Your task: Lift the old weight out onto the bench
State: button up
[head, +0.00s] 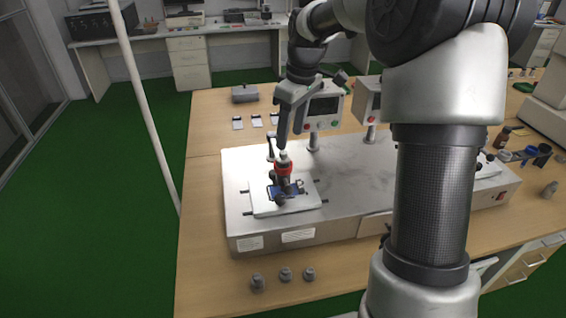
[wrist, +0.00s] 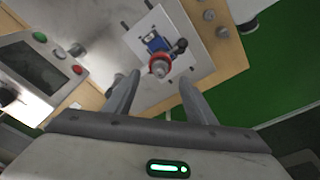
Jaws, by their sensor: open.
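A small tester stands on a white plate (head: 262,205) on the metal machine. It has a blue body (head: 283,191), a dark round part and a red ring (head: 284,168). A grey weight (head: 284,156) sits in the top of the red ring; in the wrist view this weight (wrist: 160,68) shows inside the ring (wrist: 161,61). My gripper (head: 289,145) is above the weight, fingers pointing down. In the wrist view my gripper (wrist: 159,80) is open and empty, with one finger on each side of the ring. Whether the fingertips reach the weight's height is unclear.
Several small grey weights (head: 285,274) stand along the bench (head: 215,270) in front of the machine (head: 350,215). Control boxes with screens (head: 323,105) rise behind the plate. Bottles and cups (head: 503,137) stand at right.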

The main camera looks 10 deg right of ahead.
aim_at(283, 153)
notch_tip(283, 153, down, 3)
jog(key=shift+w+a+r, duration=0.1)
jog(key=shift+w+a, duration=0.05)
jog(key=shift+w+a+f, duration=0.2)
jog(key=shift+f, duration=0.65)
jog(key=shift+w+a+f, duration=0.15)
jog(key=shift+a+f, duration=0.1)
jog(key=shift+f, duration=0.55)
jog(key=shift+w+a+f, duration=0.2)
jog(key=shift+f, duration=0.65)
grip_shut()
